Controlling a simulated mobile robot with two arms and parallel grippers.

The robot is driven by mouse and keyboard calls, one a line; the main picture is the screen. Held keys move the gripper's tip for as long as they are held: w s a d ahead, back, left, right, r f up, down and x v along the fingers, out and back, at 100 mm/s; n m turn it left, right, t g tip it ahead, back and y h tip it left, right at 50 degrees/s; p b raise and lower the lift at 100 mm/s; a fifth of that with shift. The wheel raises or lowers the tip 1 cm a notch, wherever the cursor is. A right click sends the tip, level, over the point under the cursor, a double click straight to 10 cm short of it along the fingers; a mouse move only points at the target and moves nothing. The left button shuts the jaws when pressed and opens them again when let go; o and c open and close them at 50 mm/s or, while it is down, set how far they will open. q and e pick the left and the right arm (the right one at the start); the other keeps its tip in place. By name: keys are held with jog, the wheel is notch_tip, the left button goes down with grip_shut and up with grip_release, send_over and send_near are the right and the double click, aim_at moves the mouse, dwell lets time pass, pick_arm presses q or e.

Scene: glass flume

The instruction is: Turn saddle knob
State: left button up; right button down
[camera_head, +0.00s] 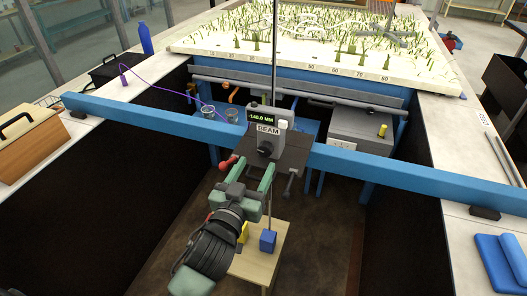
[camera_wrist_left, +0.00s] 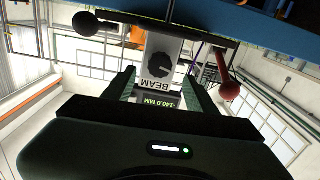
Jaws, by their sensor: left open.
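The saddle is a grey instrument block (camera_head: 269,122) on a dark plate (camera_head: 290,152) astride the blue beam. It bears a BEAM label and a green display that reads about -140.0 MM. Its black round knob (camera_head: 265,149) is on the face below the label. The knob also shows in the left wrist view (camera_wrist_left: 160,64), upside down between the fingers. My left gripper (camera_head: 251,174) is open, with its two green fingers pointing up at the knob from below and in front. I see no contact with the knob. My right gripper is not in view.
The blue beam (camera_head: 150,115) spans the flume. A red-ball lever (camera_head: 227,163) hangs left of the knob, close to my left finger; a dark clamp handle (camera_head: 289,186) hangs right. Below stands a small wooden table with a blue block (camera_head: 268,241) and a yellow block (camera_head: 243,232).

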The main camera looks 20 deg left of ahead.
aim_at(264, 152)
pick_arm(q)
jog(key=w+p, duration=0.1)
jog(key=w, duration=0.5)
jog(key=shift+w+d, duration=0.1)
grip_shut()
jog(key=shift+m+p, duration=0.3)
jog(key=shift+m, duration=0.1)
